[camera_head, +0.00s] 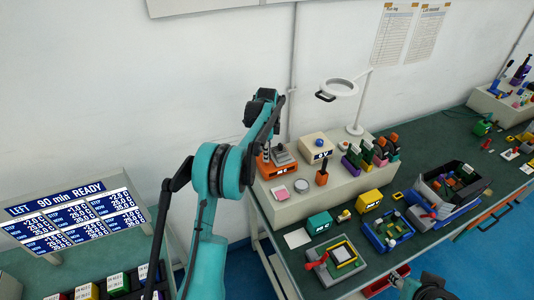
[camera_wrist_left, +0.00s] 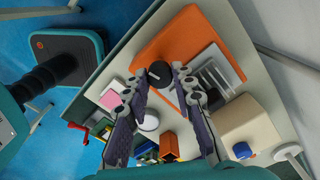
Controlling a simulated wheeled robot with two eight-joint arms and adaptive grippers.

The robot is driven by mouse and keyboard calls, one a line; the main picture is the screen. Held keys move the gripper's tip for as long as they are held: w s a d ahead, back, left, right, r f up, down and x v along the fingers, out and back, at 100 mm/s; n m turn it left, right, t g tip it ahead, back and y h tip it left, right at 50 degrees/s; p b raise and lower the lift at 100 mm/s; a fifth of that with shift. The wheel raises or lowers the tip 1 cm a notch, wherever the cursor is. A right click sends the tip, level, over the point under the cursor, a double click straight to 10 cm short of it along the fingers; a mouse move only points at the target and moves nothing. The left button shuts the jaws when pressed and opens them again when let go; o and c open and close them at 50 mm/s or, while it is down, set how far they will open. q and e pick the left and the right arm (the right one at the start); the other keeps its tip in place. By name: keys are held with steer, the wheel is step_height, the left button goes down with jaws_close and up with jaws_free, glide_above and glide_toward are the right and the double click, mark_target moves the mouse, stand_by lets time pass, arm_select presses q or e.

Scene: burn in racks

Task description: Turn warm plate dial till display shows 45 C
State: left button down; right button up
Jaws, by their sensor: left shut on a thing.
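The warm plate is an orange box (camera_head: 264,172) on the raised bench shelf at the back, with a grey plate (camera_head: 284,156) on top. In the left wrist view the orange body (camera_wrist_left: 190,42) fills the upper middle, and a black round dial (camera_wrist_left: 160,73) stands at its edge. My left gripper (camera_wrist_left: 161,76) has one fingertip on each side of the dial and is shut on it. In the head view the left arm partly hides the warm plate. Its small dark display (camera_head: 285,168) is too small to read. My right gripper (camera_head: 400,276) shows partly at the bottom edge, its fingers unclear.
A cream box with a blue knob (camera_head: 318,147) stands right of the warm plate. An orange cup (camera_head: 322,177), a white disc (camera_head: 301,186) and a pink pad (camera_head: 279,194) lie in front. A ring lamp (camera_head: 342,90) rises behind.

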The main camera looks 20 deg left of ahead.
stand_by(0.3)
arm_select(q)
steer(key=c, duration=1.3)
jaws_free()
steer(key=shift+o, duration=0.2)
steer(key=shift+r, duration=0.1)
step_height(320, 180, up, 12)
